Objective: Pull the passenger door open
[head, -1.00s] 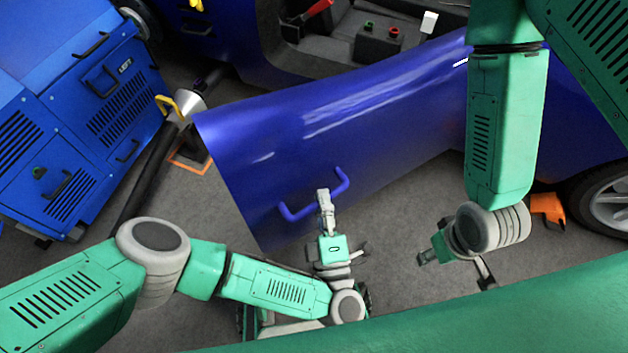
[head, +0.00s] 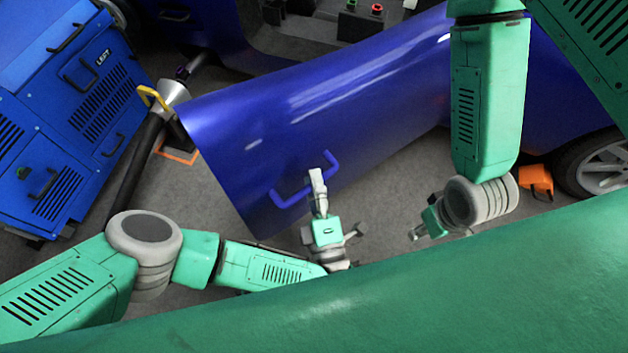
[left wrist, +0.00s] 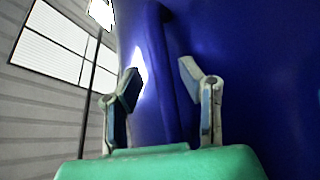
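The passenger door is the large blue curved panel (head: 340,125), standing swung out from the blue car body. Its blue bar handle (head: 290,197) is near the panel's lower left end. My left gripper (head: 317,178) is at the handle's middle. In the left wrist view, its two fingers (left wrist: 158,80) are spread either side of the handle bar (left wrist: 168,95), with gaps visible, so it looks open around the bar. My right gripper (head: 424,228) hangs right of the handle, clear of the door. Its fingers are partly hidden, and their opening is unclear.
A blue wheeled cabinet (head: 75,90) stands at the left. Near the door's left end are a dark pole with a silver cone (head: 172,93) and a yellow handle. An orange object (head: 537,180) lies by the car wheel (head: 600,165).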

